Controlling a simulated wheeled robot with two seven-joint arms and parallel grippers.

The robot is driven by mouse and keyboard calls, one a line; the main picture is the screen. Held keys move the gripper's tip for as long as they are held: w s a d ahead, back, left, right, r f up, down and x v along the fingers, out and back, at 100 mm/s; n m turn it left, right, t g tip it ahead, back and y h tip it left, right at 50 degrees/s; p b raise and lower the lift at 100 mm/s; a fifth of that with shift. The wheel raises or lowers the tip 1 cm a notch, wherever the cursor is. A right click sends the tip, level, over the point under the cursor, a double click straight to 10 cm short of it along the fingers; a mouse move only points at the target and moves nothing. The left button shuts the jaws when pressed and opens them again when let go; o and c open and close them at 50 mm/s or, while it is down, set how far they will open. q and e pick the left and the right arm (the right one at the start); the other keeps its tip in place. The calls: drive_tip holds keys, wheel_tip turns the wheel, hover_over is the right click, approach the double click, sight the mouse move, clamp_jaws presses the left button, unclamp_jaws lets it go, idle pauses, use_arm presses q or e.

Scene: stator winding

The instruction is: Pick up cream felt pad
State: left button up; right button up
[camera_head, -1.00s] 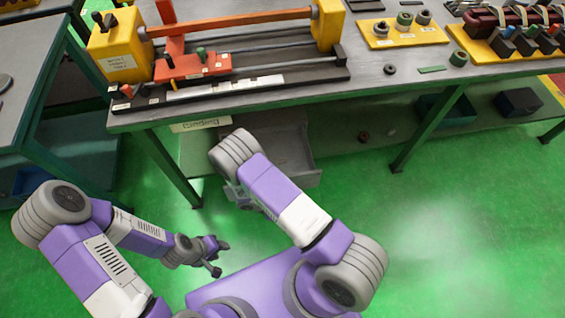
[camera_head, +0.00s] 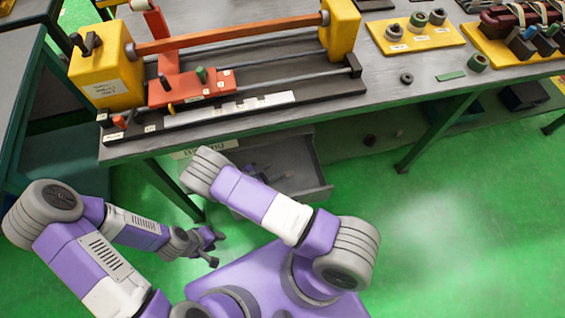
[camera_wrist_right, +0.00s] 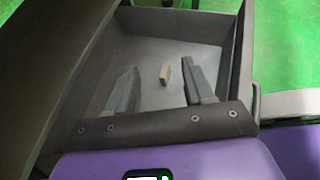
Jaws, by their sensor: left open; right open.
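In the head view my right forearm hides much of the drawer (camera_head: 314,160), and I cannot make out the pad there. My left gripper (camera_head: 215,248) is open and empty over the green floor, left of my base.
The drawer hangs below the workbench (camera_head: 385,85), its walls close around my right gripper. On the bench stand a yellow and orange winding machine (camera_head: 100,80), a yellow tray of rings (camera_head: 415,43), a small dark ring (camera_head: 406,78) and a green strip (camera_head: 451,76).

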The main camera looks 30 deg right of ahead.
drive_tip(key=b, duration=0.3)
approach(288, 172)
drive_tip(key=shift+d+f, duration=0.2)
drive_tip(key=b+x, duration=0.2)
drive_tip(key=x, duration=0.5)
drive_tip(key=shift+d, duration=0.3)
use_arm(q)
drive_tip(key=f, duration=0.5)
drive_tip(key=shift+w, duration=0.2)
use_arm(e)
clamp_jaws()
